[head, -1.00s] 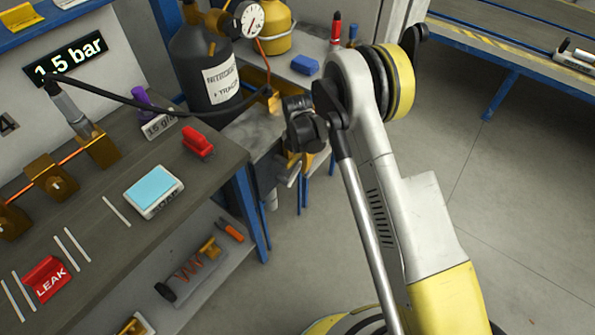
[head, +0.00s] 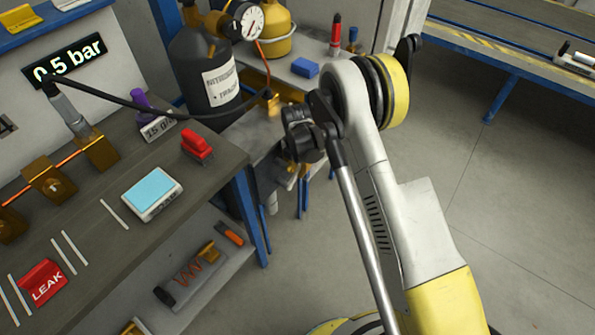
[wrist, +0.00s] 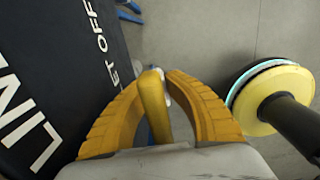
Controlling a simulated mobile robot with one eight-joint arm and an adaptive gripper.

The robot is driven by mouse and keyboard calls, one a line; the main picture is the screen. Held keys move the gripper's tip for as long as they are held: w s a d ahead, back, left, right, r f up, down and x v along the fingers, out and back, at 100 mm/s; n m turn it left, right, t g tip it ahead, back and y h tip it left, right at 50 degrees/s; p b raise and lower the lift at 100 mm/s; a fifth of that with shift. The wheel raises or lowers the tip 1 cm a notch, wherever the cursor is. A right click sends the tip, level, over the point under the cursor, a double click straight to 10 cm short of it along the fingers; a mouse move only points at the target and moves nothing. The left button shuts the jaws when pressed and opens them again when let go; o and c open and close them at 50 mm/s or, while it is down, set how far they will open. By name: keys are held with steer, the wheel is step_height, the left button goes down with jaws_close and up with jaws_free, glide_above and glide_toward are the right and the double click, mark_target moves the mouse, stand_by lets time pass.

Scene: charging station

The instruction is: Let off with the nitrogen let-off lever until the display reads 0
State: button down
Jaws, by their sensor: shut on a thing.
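The display (head: 65,62) on the back panel at the upper left reads 0.5 bar. In the wrist view a yellow lever (wrist: 154,112) stands between the fingers of my gripper (wrist: 158,82), which is shut on it. A black panel (wrist: 55,70) with white lettering, part of it reading "ET OFF", lies just left of the fingers. In the head view my wrist hides most of the gripper and the lever, beside the bench end below the dark nitrogen bottle (head: 205,70). A gauge (head: 248,20) sits at the bottle's top.
A black hose (head: 150,108) runs from the bench fitting (head: 75,115) toward the bottle. The workbench holds a scale (head: 152,192), a red clip-like item (head: 197,146) and a red LEAK tag (head: 43,283). A yellow cylinder (head: 276,30) stands behind. The floor at right is clear.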

steer(key=shift+s+a+r+t+h, duration=0.2)
steer(key=shift+t+h, duration=0.1)
steer(key=shift+t, duration=0.2)
steer(key=shift+s+a+r+t+h, duration=0.25)
steer(key=shift+s+t+h, duration=0.1)
steer(key=shift+t+h, duration=0.05)
steer(key=shift+s+a+r+t+h, duration=0.1)
steer(key=shift+s+r+t+h, duration=0.2)
steer(key=shift+t+h, duration=0.4)
steer(key=shift+w, duration=0.1)
steer(key=c, duration=1.4)
jaws_free()
steer(key=v, duration=1.2)
